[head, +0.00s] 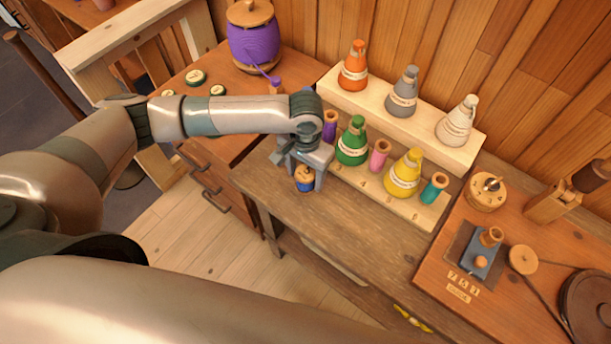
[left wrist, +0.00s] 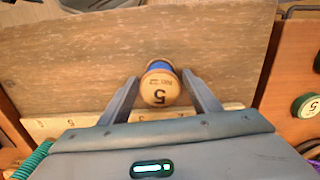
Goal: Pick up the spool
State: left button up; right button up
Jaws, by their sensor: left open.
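A small spool with blue thread and wooden ends (head: 304,183) is at the worn wooden bench's (head: 345,222) left part, below my left gripper (head: 302,176). In the left wrist view the spool (left wrist: 160,88) shows its wooden end marked 5, with blue thread behind it. My left gripper (left wrist: 162,77) is open, with one finger on each side of the spool. I cannot tell whether either finger touches it. The gripper hides part of the spool in the head view. My right gripper is not in view.
A pale numbered rack (head: 420,212) holds purple, pink (head: 379,155) and teal (head: 434,188) spools beside green and yellow (head: 403,174) cones. Orange, grey and white cones stand on a raised shelf (head: 431,125) behind. A winding device (head: 482,252) is at right. The bench front is mostly clear.

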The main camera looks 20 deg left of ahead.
pick_arm(q)
jog(key=shift+f, duration=0.3)
jog(key=c, duration=0.9)
jog(key=shift+c, duration=0.2)
jog(key=shift+r, duration=0.15)
